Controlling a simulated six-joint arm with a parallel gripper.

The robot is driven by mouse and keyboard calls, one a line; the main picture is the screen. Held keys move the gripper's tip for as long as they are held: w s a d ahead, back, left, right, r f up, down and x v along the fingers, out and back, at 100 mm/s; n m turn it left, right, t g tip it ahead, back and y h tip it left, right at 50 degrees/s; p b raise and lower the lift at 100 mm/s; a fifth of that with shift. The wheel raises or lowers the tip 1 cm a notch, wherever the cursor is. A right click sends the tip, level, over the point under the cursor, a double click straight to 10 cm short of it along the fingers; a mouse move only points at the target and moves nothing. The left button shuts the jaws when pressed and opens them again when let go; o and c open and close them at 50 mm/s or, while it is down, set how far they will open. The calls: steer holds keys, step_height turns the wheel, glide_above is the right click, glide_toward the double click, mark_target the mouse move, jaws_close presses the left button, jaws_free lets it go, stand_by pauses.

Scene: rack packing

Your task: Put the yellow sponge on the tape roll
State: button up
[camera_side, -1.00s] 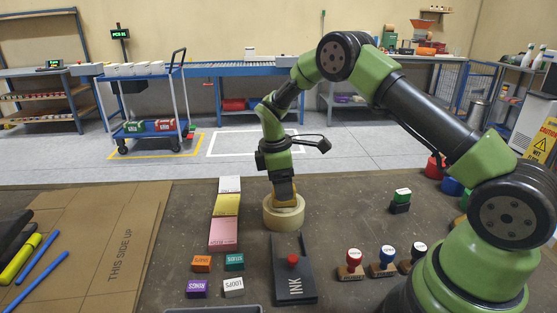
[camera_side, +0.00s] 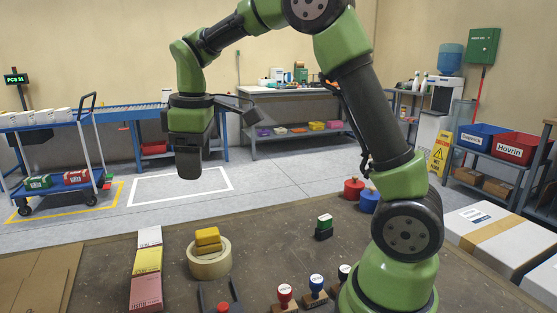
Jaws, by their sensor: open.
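The yellow sponge (camera_side: 207,240) rests on top of the tape roll (camera_side: 210,262), which lies flat on the dark table. The sponge sits toward the roll's back edge and appears slightly tilted. Part of the roll's top is hidden under it. My gripper (camera_side: 189,172) is raised well above and behind the sponge in the picture, apart from it. It is open and holds nothing that I can see.
Pink, yellow and white pads (camera_side: 147,260) lie in a column left of the roll. Several stamps (camera_side: 316,290) stand at the front right. Red and blue round containers (camera_side: 354,188) are at the back edge.

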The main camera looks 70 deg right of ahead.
steer(key=s+a+r+m+t, duration=0.1)
steer(key=s+a+m+t, duration=0.1)
steer(key=s, duration=0.4)
steer(key=s+a+r+m+t+y, duration=0.1)
steer(key=s+a+r+m+t, duration=0.1)
steer(key=s+m, duration=0.2)
steer(key=s+a+r+m+t+y, duration=0.1)
steer(key=s+a+m+t, duration=0.1)
steer(key=s, duration=0.7)
steer(key=shift+s+r+m, duration=0.15)
steer(key=shift+r+m, duration=0.1)
steer(key=shift+m, duration=0.45)
